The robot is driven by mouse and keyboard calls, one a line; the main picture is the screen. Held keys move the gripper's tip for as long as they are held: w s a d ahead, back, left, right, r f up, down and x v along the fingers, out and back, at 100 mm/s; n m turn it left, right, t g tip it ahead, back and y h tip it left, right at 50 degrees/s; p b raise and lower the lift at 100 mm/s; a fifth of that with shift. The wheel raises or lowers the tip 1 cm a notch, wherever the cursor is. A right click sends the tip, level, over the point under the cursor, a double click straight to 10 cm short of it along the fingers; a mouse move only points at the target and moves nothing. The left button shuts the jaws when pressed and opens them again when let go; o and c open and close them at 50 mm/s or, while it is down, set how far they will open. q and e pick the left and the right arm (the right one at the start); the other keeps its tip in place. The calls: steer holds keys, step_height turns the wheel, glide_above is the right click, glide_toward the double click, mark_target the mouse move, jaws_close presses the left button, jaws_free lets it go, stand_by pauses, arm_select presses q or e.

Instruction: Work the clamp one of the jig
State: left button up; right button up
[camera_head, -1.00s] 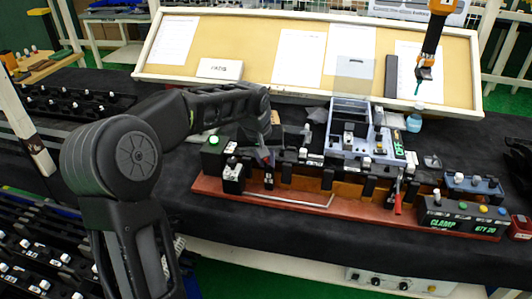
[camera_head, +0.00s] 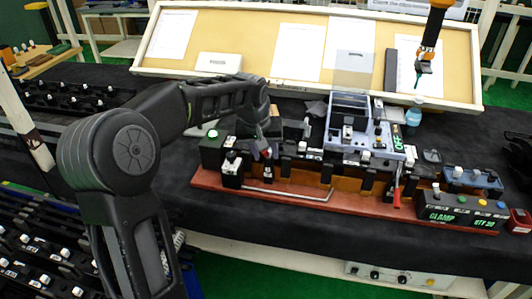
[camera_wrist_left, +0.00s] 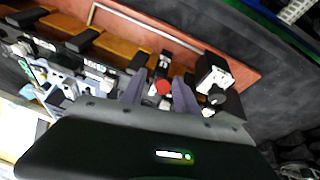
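The jig is a long red-brown base (camera_head: 300,195) with a row of black clamp blocks and a grey fixture (camera_head: 350,112). My left gripper (camera_head: 262,152) is low over the jig's left part. In the left wrist view, its two grey fingers (camera_wrist_left: 159,88) stand apart on either side of a red-tipped clamp handle (camera_wrist_left: 162,87). Gaps show beside the red tip, so the gripper looks open. The gripper partly hides this clamp in the head view. Another red handle (camera_head: 397,197) hangs at the jig's right part. My right gripper is out of view.
A control box (camera_head: 462,213) reading CLAMP stands at the right. A black box with a green button (camera_head: 212,140) is at the left end, near my gripper. An orange and black tool (camera_head: 430,50) hangs above the back right. Dark cloth in front of the jig is clear.

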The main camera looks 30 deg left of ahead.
arm_select(q)
steer(key=b+v, duration=0.1)
steer(key=v, duration=0.6)
steer(key=shift+s+r, duration=0.1)
stand_by(0.4)
